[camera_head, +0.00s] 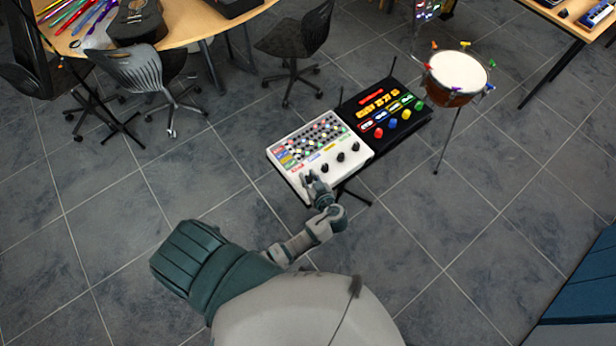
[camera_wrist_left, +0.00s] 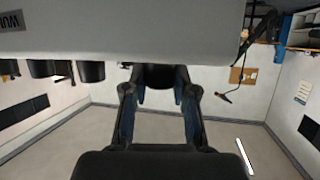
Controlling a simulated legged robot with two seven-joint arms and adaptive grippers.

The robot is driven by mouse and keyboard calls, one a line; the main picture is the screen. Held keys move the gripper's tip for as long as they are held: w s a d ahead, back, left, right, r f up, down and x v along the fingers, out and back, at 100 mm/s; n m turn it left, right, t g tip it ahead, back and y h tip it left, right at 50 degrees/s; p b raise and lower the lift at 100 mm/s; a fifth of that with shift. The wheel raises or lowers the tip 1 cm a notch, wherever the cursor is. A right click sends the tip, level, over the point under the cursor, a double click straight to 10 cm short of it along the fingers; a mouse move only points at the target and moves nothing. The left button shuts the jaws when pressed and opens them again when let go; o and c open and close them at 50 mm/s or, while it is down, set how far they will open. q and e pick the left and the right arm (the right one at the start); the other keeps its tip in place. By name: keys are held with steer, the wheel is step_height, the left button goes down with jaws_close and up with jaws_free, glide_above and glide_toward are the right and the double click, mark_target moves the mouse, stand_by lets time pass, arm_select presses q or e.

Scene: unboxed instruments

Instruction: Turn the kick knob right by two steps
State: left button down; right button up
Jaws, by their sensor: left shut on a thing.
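The white drum machine (camera_head: 288,160) stands in the middle of the head view, with a row of black knobs along its near edge. My left gripper (camera_head: 309,178) is at the left end of that row. In the left wrist view its two fingers (camera_wrist_left: 160,98) are shut on a black knob (camera_wrist_left: 160,76) under the pale panel (camera_wrist_left: 150,35), one finger on each side. The gripper hides most of this knob in the head view. The knob's pointer and label cannot be made out. My right gripper is not in view.
Other black knobs (camera_head: 340,157) sit close to the right of the gripper. A black device (camera_head: 395,135) with coloured knobs adjoins the white one. A drum (camera_head: 458,72) stands further right, and chairs (camera_head: 140,70) and a wooden table (camera_head: 185,25) are at the back left. The nearby floor is clear.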

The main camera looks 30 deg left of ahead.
arm_select(q)
steer(key=shift+m+t, duration=0.4)
steer(key=shift+t, duration=0.1)
steer(key=m+t+h, duration=0.2)
steer(key=m+h, duration=0.1)
steer(key=shift+s+a+f, duration=0.1)
steer(key=m+t+h, duration=0.1)
steer(key=m+h, duration=0.1)
steer(key=shift+m+t+h, duration=0.3)
steer(key=shift+t+h, duration=0.1)
steer(key=m+h+p, duration=0.1)
steer(key=m+h, duration=0.1)
steer(key=shift+m+t+h+p, duration=0.3)
steer(key=shift+t+h, duration=0.1)
steer(key=shift+m+h+p, duration=1)
steer(key=shift+m+h, duration=0.3)
steer(key=shift+h, duration=0.3)
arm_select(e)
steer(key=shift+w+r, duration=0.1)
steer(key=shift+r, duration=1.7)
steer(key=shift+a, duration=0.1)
